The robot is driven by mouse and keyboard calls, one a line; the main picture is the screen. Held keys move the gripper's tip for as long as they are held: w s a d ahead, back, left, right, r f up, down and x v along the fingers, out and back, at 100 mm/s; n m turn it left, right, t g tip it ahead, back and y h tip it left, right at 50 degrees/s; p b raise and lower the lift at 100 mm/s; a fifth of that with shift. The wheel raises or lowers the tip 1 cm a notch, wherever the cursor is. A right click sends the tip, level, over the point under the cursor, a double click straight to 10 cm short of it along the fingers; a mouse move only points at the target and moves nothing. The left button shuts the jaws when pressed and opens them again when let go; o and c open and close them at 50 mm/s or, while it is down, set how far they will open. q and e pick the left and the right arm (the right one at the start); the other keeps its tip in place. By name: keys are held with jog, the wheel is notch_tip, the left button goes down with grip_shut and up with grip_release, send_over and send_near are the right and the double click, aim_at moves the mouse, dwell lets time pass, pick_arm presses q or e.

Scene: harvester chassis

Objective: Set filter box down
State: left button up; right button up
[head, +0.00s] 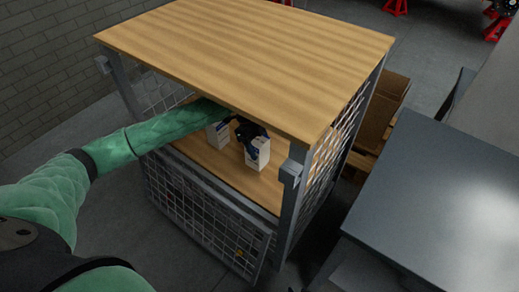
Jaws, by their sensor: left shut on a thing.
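Two white and blue filter boxes stand upright, side by side, on the wooden shelf (268,190) inside a wire mesh cage. My left arm reaches in from the left under the wooden top. My left gripper (250,131) is dark and is shut on the top of the right filter box (258,154). The fingertips are small and partly hidden by the box. Whether the bottom of this box touches the shelf is hard to tell. The other filter box (217,134) is just to the left, partly covered by my arm. My right gripper is not in view.
The wooden top (245,55) overhangs the shelf closely above my arm. The mesh front panel (205,217) hangs below the shelf edge, and a metal post (291,195) stands at the right corner. A grey table (440,205) and a cardboard box (381,112) are to the right.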

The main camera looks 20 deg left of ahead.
pick_arm(q)
jog(key=shift+w+f, duration=0.2)
jog(key=shift+f, duration=0.7)
jog(key=shift+f, duration=0.1)
jog(key=o, duration=1.3)
jog(key=shift+v, duration=3.8)
